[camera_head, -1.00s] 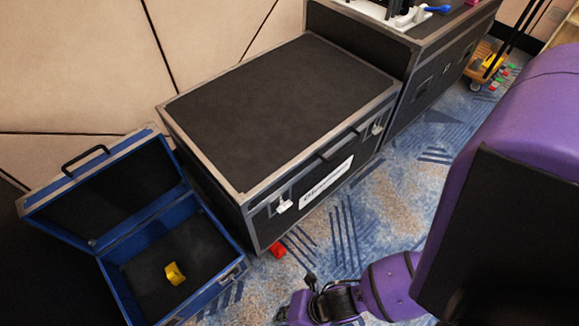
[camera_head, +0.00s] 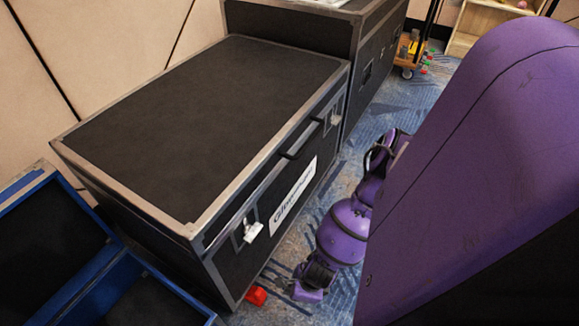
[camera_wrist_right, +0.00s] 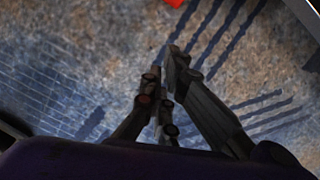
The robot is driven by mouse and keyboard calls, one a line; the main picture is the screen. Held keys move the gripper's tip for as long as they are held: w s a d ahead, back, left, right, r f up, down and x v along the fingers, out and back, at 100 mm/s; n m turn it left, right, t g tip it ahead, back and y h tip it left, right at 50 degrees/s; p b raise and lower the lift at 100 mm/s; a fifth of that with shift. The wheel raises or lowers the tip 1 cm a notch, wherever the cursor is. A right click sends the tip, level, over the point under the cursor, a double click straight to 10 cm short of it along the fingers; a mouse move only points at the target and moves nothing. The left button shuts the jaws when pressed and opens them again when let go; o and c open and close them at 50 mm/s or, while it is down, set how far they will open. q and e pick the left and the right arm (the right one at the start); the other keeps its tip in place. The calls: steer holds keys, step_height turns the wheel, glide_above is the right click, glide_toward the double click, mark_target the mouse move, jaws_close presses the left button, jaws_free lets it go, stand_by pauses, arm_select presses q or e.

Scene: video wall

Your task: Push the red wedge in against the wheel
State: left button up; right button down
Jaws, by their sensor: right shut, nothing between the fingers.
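The red wedge (camera_head: 256,296) lies on the carpet at the lower front corner of the black flight case (camera_head: 200,120). In the right wrist view only a bit of the red wedge (camera_wrist_right: 174,3) shows at the top edge. My right gripper (camera_wrist_right: 175,58) is shut and empty, its tips pointing towards the wedge with bare carpet between them. In the head view my purple right arm reaches down beside the case, just right of the wedge, and the fingers are not clear there. I cannot make out the wheel. My left gripper is not in view.
An open blue case (camera_head: 75,290) stands at lower left, close to the flight case. Another black case (camera_head: 375,50) stands behind. A wooden cart (camera_head: 408,55) and shelf (camera_head: 490,25) are at the back. Patterned carpet (camera_head: 385,115) is free along the cases' front.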

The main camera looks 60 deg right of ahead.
steer(key=b+x, duration=0.4)
steer(key=x, duration=0.4)
steer(key=shift+s, duration=0.1)
steer(key=w, duration=0.1)
steer(key=w+a+b, duration=0.1)
steer(key=shift+w+r, duration=0.2)
steer(key=shift+w, duration=0.1)
steer(key=shift+w+a+r, duration=0.1)
steer(key=shift+w+a, duration=0.2)
steer(key=shift+w, duration=0.2)
